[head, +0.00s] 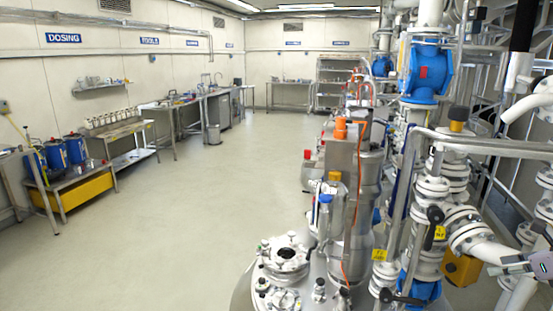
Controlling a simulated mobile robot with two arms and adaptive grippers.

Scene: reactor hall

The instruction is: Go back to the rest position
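My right gripper (503,268) shows small at the right edge, in front of the white pipes. Its fingers point left, close to a yellow box (462,269) on the pipework. Whether it is open or shut is too small to tell, and I see nothing clearly held. My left gripper is not in view.
A steel reactor lid (287,254) with fittings fills the lower middle. White pipes with a blue valve (426,70) and a grey rail (480,143) crowd the right. A yellow-sided bench (84,192) stands left. The floor (190,220) between is clear.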

